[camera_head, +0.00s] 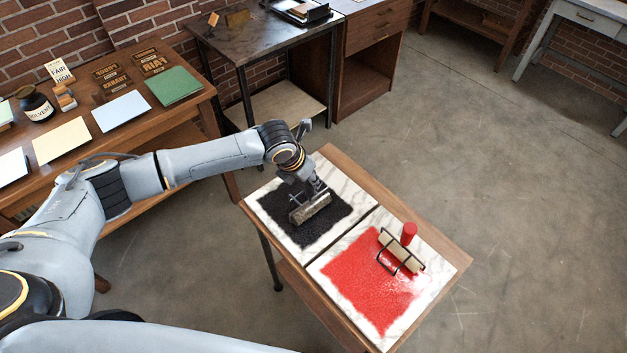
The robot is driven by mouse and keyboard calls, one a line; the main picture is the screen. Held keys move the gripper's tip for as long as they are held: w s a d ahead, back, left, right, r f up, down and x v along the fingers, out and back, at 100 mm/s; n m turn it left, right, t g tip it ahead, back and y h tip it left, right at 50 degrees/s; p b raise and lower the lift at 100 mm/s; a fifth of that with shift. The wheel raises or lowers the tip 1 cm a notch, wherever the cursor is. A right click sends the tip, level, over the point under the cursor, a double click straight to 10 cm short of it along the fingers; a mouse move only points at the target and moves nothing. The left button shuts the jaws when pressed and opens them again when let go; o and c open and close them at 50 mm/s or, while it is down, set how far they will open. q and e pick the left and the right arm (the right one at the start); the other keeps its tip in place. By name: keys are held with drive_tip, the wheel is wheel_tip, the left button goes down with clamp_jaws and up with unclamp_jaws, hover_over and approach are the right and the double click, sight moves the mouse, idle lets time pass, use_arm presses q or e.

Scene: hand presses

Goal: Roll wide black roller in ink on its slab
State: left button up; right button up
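The wide roller (311,210) lies over the black ink patch on its marble slab (262,198), on the left part of a small wooden table. Its barrel looks grey-brown, with dark frame parts above it. My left gripper (306,190) is directly above the roller, at its handle. The gripper's fingers and the handle overlap and are small, so I cannot tell whether they are closed on it. Whether the barrel touches the ink is also unclear. My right gripper is not in view.
To the right, a second marble slab (449,268) bears red ink and a roller with a red handle (409,233). A wooden bench (92,157) with paper sheets, type blocks and a solvent jar (36,104) stands at the left. The floor to the right is clear.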

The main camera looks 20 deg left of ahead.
use_arm(q)
drive_tip(key=shift+w+a+b, duration=1.3)
drive_tip(key=shift+w+a, duration=1.6)
drive_tip(key=shift+a, duration=1.4)
drive_tip(key=s+d+p, duration=0.4)
drive_tip(key=s+d, duration=0.4)
drive_tip(key=d, duration=0.4)
drive_tip(key=shift+s+d, duration=0.2)
drive_tip(key=shift+d, duration=0.15)
drive_tip(key=shift+r, duration=0.15)
wheel_tip(320, 180, up, 5)
drive_tip(key=shift+f, duration=0.1)
